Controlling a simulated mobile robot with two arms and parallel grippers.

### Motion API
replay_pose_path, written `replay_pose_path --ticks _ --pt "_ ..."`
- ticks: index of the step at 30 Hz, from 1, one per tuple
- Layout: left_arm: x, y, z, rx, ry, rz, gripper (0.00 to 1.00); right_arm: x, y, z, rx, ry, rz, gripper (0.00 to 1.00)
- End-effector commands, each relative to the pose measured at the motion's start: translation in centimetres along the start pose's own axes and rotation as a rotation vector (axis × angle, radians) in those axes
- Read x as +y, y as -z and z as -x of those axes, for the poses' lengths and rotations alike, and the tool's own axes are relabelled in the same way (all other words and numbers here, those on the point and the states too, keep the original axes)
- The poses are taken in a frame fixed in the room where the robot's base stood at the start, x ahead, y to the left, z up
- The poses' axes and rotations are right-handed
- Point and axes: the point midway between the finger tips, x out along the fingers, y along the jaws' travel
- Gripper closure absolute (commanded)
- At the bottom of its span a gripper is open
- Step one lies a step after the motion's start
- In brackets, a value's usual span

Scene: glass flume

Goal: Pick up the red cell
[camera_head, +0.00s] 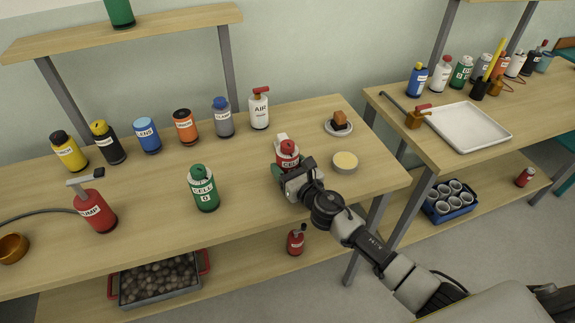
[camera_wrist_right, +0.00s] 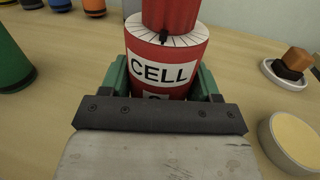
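The red cell (camera_head: 288,155) is a red cylinder with a white label, at the front right of the left table. In the right wrist view the red cell (camera_wrist_right: 165,62) stands upright between my fingers, with a white marked ring and a red part on top. My right gripper (camera_head: 287,167) reaches it from the front right. In the right wrist view the green fingers of the right gripper (camera_wrist_right: 163,88) lie against both sides of the cell with no gap showing. The cell's base is hidden, so I cannot tell whether it touches the table. My left gripper is not in view.
A green cell (camera_head: 204,188) stands to the left and a round tin (camera_head: 345,163) close to the right. A saucer (camera_head: 339,127) with a brown block is behind the tin. Several bottles line the back. A red pump bottle (camera_head: 95,210) stands at left.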

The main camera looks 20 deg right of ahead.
Motion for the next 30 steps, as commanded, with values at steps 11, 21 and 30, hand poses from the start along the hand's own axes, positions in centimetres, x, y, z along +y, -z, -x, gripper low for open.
replay_pose_path --ticks 11,21,30 --pt "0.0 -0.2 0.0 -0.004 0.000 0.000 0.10 0.0 -0.1 0.0 -0.001 0.000 0.000 0.67" --pt "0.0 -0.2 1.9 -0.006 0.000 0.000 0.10 -0.1 -3.2 0.0 -0.003 0.000 0.005 0.67" --pt "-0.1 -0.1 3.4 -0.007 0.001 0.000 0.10 -2.8 -7.2 4.3 0.001 -0.001 0.006 0.67"
